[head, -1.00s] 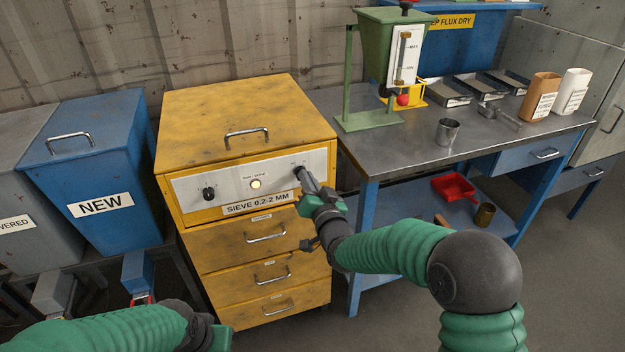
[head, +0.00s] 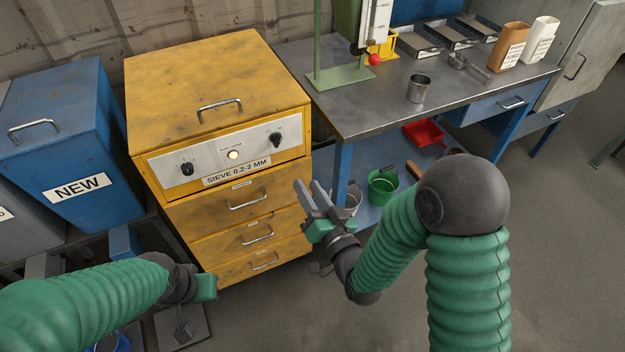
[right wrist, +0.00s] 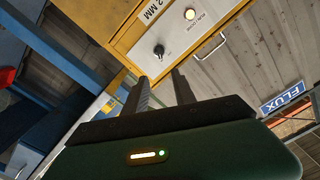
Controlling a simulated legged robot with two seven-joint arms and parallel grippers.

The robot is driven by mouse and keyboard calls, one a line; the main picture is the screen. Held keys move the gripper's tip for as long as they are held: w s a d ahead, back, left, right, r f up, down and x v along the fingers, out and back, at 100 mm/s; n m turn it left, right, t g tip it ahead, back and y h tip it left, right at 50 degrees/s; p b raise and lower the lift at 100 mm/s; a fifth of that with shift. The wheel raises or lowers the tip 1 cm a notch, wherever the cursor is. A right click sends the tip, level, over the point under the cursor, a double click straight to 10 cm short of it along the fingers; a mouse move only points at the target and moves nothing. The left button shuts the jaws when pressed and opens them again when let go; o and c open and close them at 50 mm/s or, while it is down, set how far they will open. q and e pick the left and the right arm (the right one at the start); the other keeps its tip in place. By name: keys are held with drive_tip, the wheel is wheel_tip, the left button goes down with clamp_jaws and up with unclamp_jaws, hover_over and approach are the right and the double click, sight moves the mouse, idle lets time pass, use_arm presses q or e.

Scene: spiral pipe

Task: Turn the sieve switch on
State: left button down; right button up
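The yellow sieve cabinet (head: 215,90) stands left of the bench. Its pale front panel (head: 210,155) carries a left black knob (head: 187,169), a round lamp (head: 233,155) that looks lit, and a right black knob (head: 276,140). The right knob (right wrist: 159,51) and lamp (right wrist: 190,13) also show in the right wrist view. My right gripper (head: 308,186) is open and empty, below and right of the right knob and apart from it. Its spread fingers (right wrist: 160,88) show in the right wrist view. My left gripper (head: 208,288) is low at the left; its fingers are hidden.
The blue bin (head: 62,140) marked NEW stands left of the cabinet. The steel-topped bench (head: 375,105) at right holds a metal cup (head: 419,88) and a green stand (head: 342,78). A green bucket (head: 382,187) and red dustpan (head: 424,133) sit on its lower shelf.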

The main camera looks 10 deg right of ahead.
use_arm(q)
drive_tip(key=p+v, duration=0.1)
drive_tip(key=v, duration=0.1)
drive_tip(key=w+p+v, duration=0.1)
drive_tip(key=v, duration=0.1)
drive_tip(key=shift+s+d, duration=0.1)
use_arm(e)
drive_tip(key=shift+v, duration=0.8)
drive_tip(key=shift+r, duration=0.1)
